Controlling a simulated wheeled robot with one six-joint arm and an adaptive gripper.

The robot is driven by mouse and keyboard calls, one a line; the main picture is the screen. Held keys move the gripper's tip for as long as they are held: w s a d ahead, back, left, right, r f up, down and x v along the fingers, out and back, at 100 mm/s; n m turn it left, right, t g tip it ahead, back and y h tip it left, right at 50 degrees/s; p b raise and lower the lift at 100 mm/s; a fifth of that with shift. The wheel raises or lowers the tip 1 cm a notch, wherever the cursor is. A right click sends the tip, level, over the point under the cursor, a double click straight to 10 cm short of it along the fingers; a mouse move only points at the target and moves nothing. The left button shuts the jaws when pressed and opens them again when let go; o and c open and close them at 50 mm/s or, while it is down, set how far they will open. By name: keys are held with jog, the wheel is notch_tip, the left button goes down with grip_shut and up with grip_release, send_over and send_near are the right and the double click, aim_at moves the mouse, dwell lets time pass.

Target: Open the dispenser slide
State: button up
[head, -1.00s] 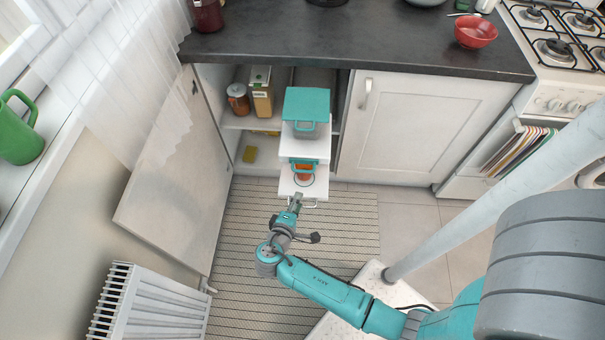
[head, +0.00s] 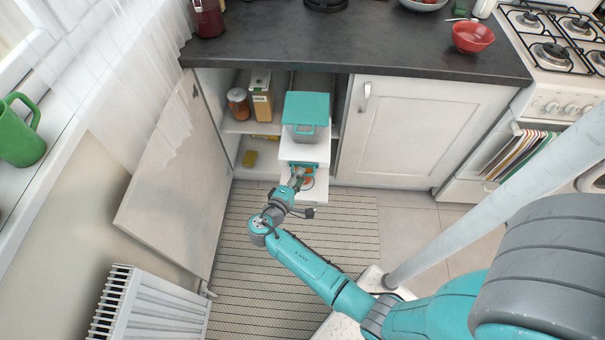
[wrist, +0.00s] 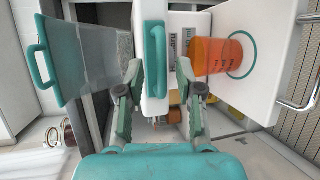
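The dispenser slide shows its teal bar handle (wrist: 157,60) on a white front in the wrist view. In the head view the teal front (head: 303,165) is partly hidden by my gripper. My gripper (wrist: 159,78) is open, with one finger on each side of the handle; I cannot tell whether they touch it. In the head view my gripper (head: 298,176) is at the dispenser's front. An orange cup (wrist: 211,56) stands beside a teal ring on the white pull-out base (wrist: 262,85). A grey container with a teal handle (wrist: 38,52) is on the dispenser's other side.
The dispenser stands out of an open cabinet under the dark counter (head: 400,45). The open cabinet door (head: 180,185) is at left and a closed door (head: 425,130) at right. A jar (head: 238,102) and a carton (head: 261,98) stand on the shelf. A radiator (head: 150,305) is at lower left.

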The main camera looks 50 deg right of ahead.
jog(key=shift+x, duration=1.05)
grip_shut()
